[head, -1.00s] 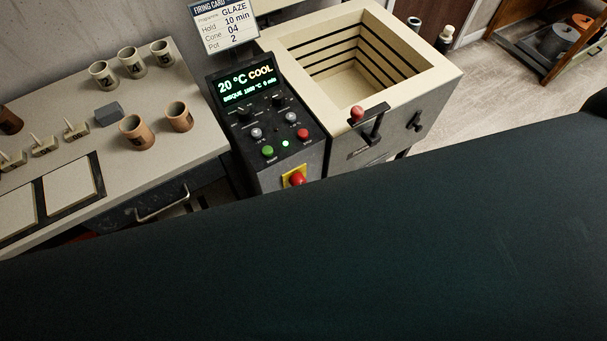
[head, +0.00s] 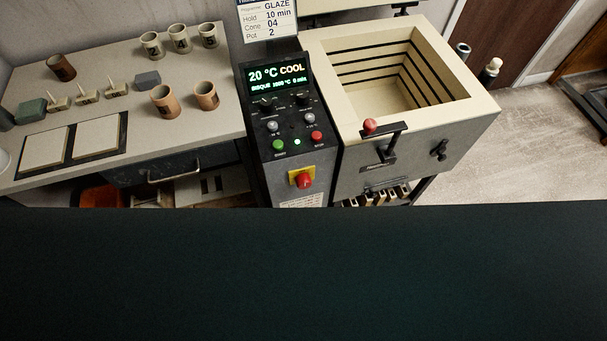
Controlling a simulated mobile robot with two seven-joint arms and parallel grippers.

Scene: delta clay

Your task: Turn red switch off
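The red switch (head: 305,181) is a rotary knob on a yellow plate (head: 293,176), low on the front of the dark control panel (head: 257,130). The panel's display (head: 277,75) is lit and reads "20 °C COOL" and "BISQUE". A small green light (head: 297,142) glows on the panel, between a green button (head: 279,145) and a red button (head: 317,136). The exact turn of the red switch is too small to tell. Neither of my grippers shows in the head view.
A kiln (head: 420,150) with its top open stands right of the panel; a red-knobbed handle (head: 370,125) juts from its front. A table (head: 205,125) with mugs and clay tools stands left. A large dark surface fills the bottom of the view. Floor shows at right.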

